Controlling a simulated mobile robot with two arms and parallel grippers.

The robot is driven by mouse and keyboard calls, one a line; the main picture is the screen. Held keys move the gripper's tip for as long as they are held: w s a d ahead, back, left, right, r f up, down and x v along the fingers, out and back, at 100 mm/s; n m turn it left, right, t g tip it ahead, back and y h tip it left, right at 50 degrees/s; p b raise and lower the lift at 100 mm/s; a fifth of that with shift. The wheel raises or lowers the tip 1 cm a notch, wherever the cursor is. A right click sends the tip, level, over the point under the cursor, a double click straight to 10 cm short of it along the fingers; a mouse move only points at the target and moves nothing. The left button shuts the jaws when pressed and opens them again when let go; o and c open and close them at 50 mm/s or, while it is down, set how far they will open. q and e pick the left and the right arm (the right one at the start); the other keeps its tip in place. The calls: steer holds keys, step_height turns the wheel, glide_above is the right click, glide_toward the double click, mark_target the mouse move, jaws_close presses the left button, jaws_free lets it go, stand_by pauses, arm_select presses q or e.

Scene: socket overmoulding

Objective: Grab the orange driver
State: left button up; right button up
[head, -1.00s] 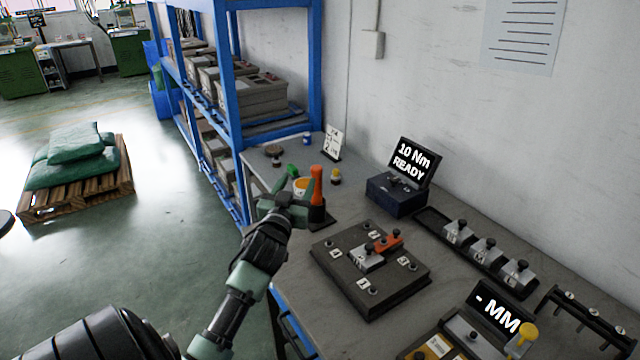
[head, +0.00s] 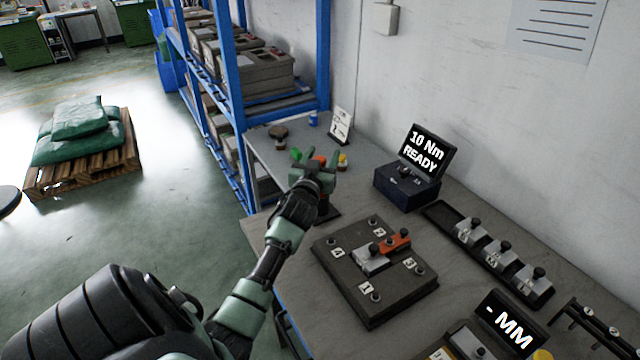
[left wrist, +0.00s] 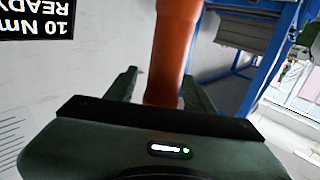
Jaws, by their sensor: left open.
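The orange driver (head: 320,158) stands upright at the far left part of the workbench, mostly hidden behind my left gripper (head: 316,163) in the head view. In the left wrist view the driver's orange handle (left wrist: 172,55) rises between the two fingers of my left gripper (left wrist: 163,90). The fingers are apart, one on each side of the handle, and a gap shows at the left finger. A dark stand (head: 327,213) shows below the gripper. My right gripper is not in view.
A dark fixture plate (head: 345,285) with a grey and orange part lies right of the arm. A torque box (head: 400,195) reading "10 Nm READY" stands behind it. A small yellow-topped bottle (head: 342,163) is close to the gripper. A blue shelf (head: 228,80) stands beyond the bench.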

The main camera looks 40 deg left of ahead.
arm_select(q)
steer(key=shift+c, duration=1.4)
jaws_close()
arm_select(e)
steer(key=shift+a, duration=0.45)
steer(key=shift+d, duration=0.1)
arm_select(q)
steer(key=shift+r, duration=0.1)
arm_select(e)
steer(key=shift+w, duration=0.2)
